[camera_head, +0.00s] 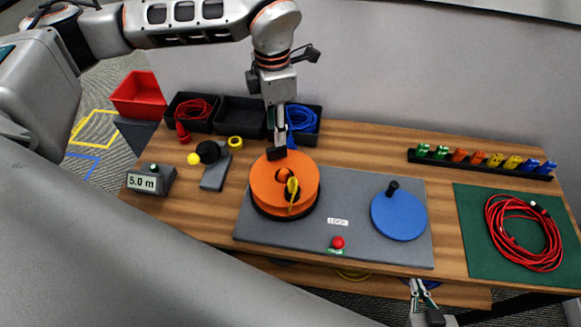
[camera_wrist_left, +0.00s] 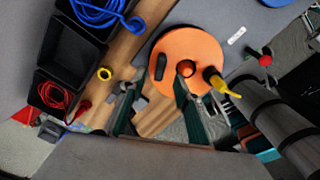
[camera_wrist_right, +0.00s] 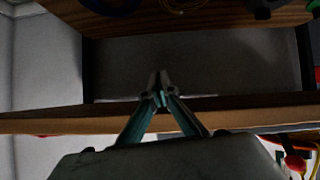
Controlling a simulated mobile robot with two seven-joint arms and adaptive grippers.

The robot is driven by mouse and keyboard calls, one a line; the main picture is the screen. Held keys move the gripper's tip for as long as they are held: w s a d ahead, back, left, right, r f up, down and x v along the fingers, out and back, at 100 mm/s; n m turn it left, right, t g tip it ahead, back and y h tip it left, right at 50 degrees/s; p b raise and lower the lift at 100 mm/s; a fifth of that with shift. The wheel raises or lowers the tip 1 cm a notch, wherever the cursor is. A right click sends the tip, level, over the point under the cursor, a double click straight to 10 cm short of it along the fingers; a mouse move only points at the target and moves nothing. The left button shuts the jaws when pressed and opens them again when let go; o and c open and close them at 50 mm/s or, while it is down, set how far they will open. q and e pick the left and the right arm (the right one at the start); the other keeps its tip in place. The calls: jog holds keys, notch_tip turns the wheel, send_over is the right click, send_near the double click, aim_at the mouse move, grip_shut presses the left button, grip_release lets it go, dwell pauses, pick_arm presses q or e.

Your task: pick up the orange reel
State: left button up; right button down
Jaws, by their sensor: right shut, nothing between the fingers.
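The orange reel (camera_head: 264,186) lies flat on the grey mat, with an orange hub and a yellow-handled piece on its top. It also shows in the left wrist view (camera_wrist_left: 205,48), just beyond the fingers. My left gripper (camera_head: 278,148) points down at the reel's back edge. In the left wrist view its fingers (camera_wrist_left: 155,90) are spread with nothing held between them. Whether a finger touches the reel I cannot tell. My right gripper (camera_head: 420,288) is below the table's front edge, its fingertips together and empty in the right wrist view (camera_wrist_right: 161,88).
A blue disc (camera_head: 398,217) with a black knob and a red button (camera_head: 338,242) share the grey mat (camera_head: 350,190). Black bins (camera_head: 240,118) stand at the back left. A red cable (camera_head: 523,233) lies on a green mat at right. The right wrist view shows a shelf edge (camera_wrist_right: 60,120).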

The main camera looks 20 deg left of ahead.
aim_at(277, 148)
pick_arm(q)
jog(key=shift+f, duration=0.55)
jog(key=shift+s+f, duration=0.35)
jog(key=shift+f, duration=0.35)
jog(key=f, duration=0.1)
jog(key=f+p, duration=0.1)
jog(key=f, duration=0.1)
jog(key=shift+w+f, duration=0.2)
jog(key=shift+f, duration=0.7)
jog(key=c, duration=0.9)
grip_shut()
pick_arm(e)
jog(key=shift+s+r, duration=0.25)
jog(key=shift+s, duration=0.3)
